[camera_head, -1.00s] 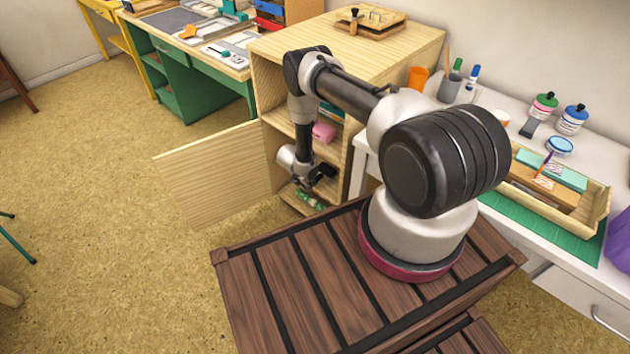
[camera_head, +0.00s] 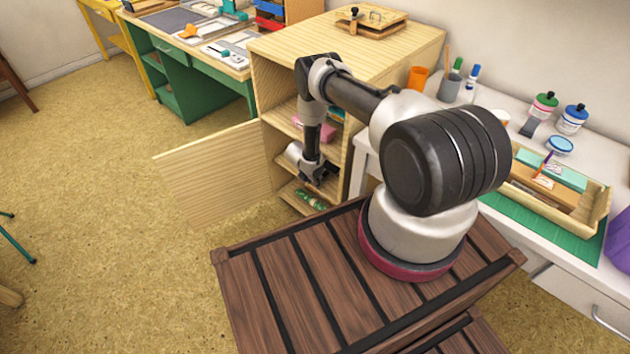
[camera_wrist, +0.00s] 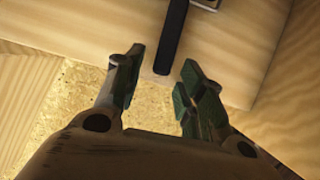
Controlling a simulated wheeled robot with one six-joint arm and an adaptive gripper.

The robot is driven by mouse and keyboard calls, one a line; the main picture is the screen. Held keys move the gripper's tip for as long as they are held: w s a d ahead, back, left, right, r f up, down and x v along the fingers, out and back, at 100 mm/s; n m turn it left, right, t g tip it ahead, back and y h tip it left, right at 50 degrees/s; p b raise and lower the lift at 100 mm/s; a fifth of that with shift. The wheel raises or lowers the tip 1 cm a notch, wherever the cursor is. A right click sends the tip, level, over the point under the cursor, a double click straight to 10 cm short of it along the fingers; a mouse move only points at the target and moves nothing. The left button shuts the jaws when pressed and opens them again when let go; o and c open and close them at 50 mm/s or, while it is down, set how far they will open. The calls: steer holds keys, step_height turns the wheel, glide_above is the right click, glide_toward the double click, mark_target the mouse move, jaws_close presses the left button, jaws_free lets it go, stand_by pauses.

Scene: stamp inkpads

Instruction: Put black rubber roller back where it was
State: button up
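My gripper (camera_wrist: 160,88) is open and empty; its two fingers are spread in the wrist view. Just beyond the fingertips, a black bar (camera_wrist: 172,36) lies on a pale wooden surface (camera_wrist: 110,22), its near end close to the gap between the fingers. A bit of metal (camera_wrist: 206,3) shows beside it at the top edge. I cannot tell whether this bar is part of the black rubber roller. In the head view, my gripper (camera_head: 316,176) is at the open front of the wooden cabinet (camera_head: 285,120), near its lower shelves.
The cabinet door (camera_head: 215,175) stands open to the left. A pink item (camera_head: 328,133) is on a shelf above my gripper, green items (camera_head: 311,199) on the bottom shelf. A white table (camera_head: 490,110) with a wooden tray (camera_head: 595,205) stands to the right.

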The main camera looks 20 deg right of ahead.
steer(key=s+a+r, duration=0.2)
steer(key=s+a, duration=0.1)
steer(key=a, duration=0.3)
steer(key=s+a+r, duration=0.2)
steer(key=s+a, duration=0.1)
steer(key=a, duration=0.3)
steer(key=shift+a+r, duration=0.25)
steer(key=shift+a, duration=0.1)
